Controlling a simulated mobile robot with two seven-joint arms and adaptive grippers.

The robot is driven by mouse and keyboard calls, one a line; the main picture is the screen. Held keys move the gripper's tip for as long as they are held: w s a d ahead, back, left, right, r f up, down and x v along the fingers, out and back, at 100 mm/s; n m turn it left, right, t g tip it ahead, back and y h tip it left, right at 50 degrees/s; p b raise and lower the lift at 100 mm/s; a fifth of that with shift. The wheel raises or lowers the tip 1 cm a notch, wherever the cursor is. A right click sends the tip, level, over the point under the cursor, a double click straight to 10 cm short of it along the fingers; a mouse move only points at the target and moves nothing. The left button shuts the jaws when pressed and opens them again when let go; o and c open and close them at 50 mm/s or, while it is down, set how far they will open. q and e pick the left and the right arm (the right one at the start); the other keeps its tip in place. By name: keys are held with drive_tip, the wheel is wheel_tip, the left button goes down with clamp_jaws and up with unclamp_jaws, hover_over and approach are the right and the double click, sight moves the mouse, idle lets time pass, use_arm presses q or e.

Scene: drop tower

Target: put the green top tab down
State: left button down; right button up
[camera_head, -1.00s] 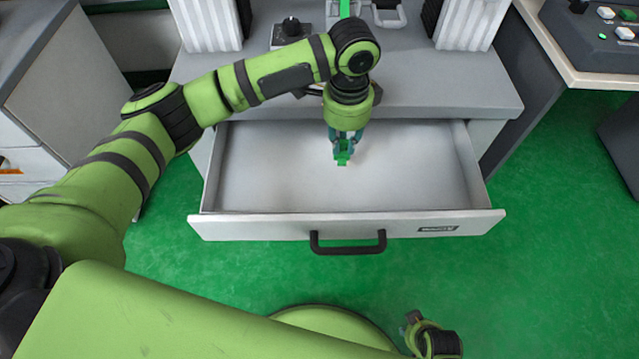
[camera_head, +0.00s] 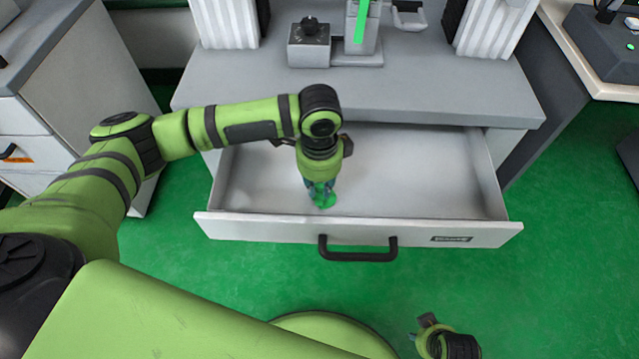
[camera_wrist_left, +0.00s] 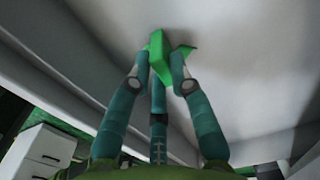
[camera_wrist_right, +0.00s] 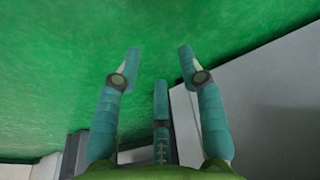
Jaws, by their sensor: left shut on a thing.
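The green top tab (camera_wrist_left: 158,60) is a small bright green piece held between the fingers of my left gripper (camera_wrist_left: 163,70) in the left wrist view. In the head view my left gripper (camera_head: 322,192) points down inside the open drawer (camera_head: 420,185), and the green tab (camera_head: 324,202) shows at its fingertips. The tab is at or close to the drawer floor; whether it touches I cannot tell. My right gripper (camera_wrist_right: 158,65) is open and empty over the green floor; it also shows at the bottom of the head view (camera_head: 430,325).
The drawer's front panel has a black handle (camera_head: 357,248). Above it is a grey cabinet top (camera_head: 420,95) with a knob box (camera_head: 309,42) and a stand with a green strip (camera_head: 361,22). White ribbed columns (camera_head: 226,22) stand at the back. The drawer's right part is clear.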

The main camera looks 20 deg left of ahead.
sight(320, 187)
use_arm(q)
drive_tip(key=c, duration=1.1)
unclamp_jaws()
drive_tip(key=shift+f, duration=0.15)
use_arm(e)
drive_tip(key=shift+f, duration=0.1)
use_arm(q)
wheel_tip(320, 187, up, 6)
drive_tip(key=shift+f+p, duration=0.1)
drive_tip(key=shift+p, duration=0.85)
wheel_tip(320, 187, up, 7)
drive_tip(key=shift+f+p, duration=0.2)
drive_tip(key=shift+p, duration=0.55)
use_arm(e)
drive_tip(key=shift+t, duration=0.3)
drive_tip(key=f, duration=0.4)
drive_tip(key=shift+s+d+f, duration=0.1)
drive_tip(key=shift+s+d, duration=0.15)
drive_tip(key=shift+s, duration=0.1)
